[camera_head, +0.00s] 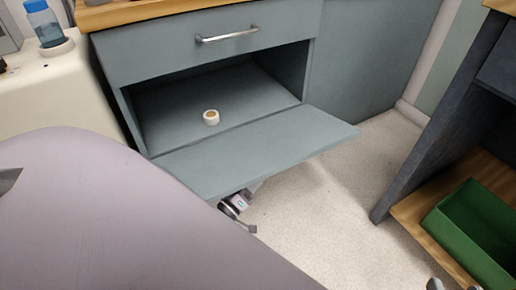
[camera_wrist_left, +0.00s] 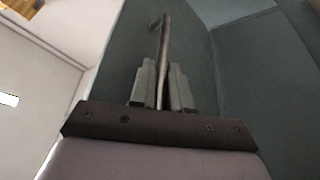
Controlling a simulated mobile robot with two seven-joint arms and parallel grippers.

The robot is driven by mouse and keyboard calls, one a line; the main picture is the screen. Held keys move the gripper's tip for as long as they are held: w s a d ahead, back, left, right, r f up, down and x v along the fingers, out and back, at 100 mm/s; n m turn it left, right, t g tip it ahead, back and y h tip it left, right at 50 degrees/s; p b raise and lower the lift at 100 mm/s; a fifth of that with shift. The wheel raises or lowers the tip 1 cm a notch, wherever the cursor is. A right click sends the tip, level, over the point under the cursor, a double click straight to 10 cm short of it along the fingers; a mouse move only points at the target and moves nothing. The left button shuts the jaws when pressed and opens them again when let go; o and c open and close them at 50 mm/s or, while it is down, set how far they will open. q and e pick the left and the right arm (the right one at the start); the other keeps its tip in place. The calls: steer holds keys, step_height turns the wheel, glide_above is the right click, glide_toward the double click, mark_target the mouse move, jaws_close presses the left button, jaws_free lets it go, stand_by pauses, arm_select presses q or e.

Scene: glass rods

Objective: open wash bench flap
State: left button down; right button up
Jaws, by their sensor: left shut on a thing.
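The wash bench flap (camera_head: 255,150) is a grey-blue panel. In the head view it is folded down and sticks out about level from the front of the bench, leaving the compartment (camera_head: 175,105) open. My left gripper (camera_head: 238,204) is under the flap's outer edge, partly hidden by the flap and my arm. In the left wrist view my left gripper (camera_wrist_left: 163,88) is shut on the flap's bar handle (camera_wrist_left: 164,45), which runs between the two fingers.
A small white ring-shaped thing with a brown middle (camera_head: 211,117) sits inside the compartment. A closed drawer (camera_head: 200,45) with a metal handle is above it. A blue bottle (camera_head: 43,22) stands at left. A green bin (camera_head: 475,230) is at right. Bare floor (camera_head: 330,200) lies between.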

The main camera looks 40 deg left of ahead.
arm_select(q)
steer(key=shift+f, duration=0.35)
steer(key=shift+f+m, duration=0.2)
steer(key=shift+m, duration=0.2)
steer(key=c, duration=1.4)
jaws_free()
steer(key=shift+c, duration=0.2)
steer(key=v, duration=0.7)
steer(key=shift+s+f, duration=0.2)
steer(key=shift+s, duration=0.05)
